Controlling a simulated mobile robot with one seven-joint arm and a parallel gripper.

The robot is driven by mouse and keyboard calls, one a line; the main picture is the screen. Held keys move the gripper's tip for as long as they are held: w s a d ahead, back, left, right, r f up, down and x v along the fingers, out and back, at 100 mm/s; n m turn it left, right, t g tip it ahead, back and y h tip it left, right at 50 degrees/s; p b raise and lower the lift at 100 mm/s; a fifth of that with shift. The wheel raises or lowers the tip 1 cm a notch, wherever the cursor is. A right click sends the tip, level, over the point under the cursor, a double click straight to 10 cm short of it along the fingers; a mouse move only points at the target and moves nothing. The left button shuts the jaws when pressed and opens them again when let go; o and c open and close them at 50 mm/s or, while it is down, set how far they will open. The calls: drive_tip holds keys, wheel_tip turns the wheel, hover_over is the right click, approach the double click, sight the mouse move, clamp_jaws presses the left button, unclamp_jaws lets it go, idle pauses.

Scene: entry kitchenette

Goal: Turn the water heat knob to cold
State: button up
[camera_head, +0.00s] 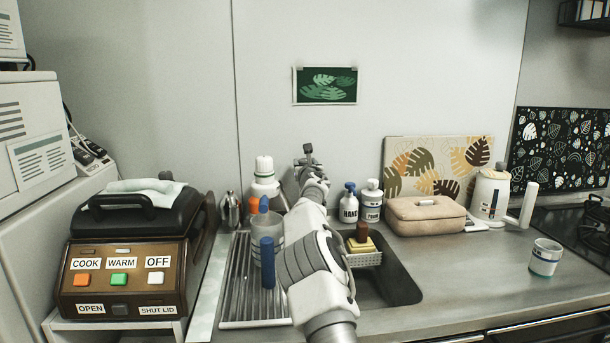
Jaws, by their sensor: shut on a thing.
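My arm reaches over the sink (398,288) toward the back wall. My gripper (307,153) is small and far off at the arm's end, above the back of the counter. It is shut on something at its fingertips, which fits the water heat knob. The knob itself cannot be made out, and its setting does not show. My arm hides most of the tap area and part of the sink.
A ribbed drainboard (240,290) with a cup (267,228) and a blue cylinder (267,262) lies left of my arm. Soap bottles (349,204), a sponge caddy (362,259) and a tan case (426,215) stand right. The front-right counter is mostly clear.

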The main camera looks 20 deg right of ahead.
drive_tip(key=shift+m+g+h+b, duration=0.3)
drive_tip(key=shift+m+h+b, duration=0.6)
drive_tip(key=shift+h, duration=0.3)
drive_tip(key=o, duration=1.4)
drive_tip(key=shift+c, duration=0.2)
drive_tip(key=shift+s+a+f+b, duration=0.2)
drive_tip(key=shift+s+a+b, duration=0.1)
drive_tip(key=shift+s+b, duration=0.35)
drive_tip(key=b+v, duration=0.5)
drive_tip(key=v, duration=1.1)
drive_tip(key=shift+r, duration=0.25)
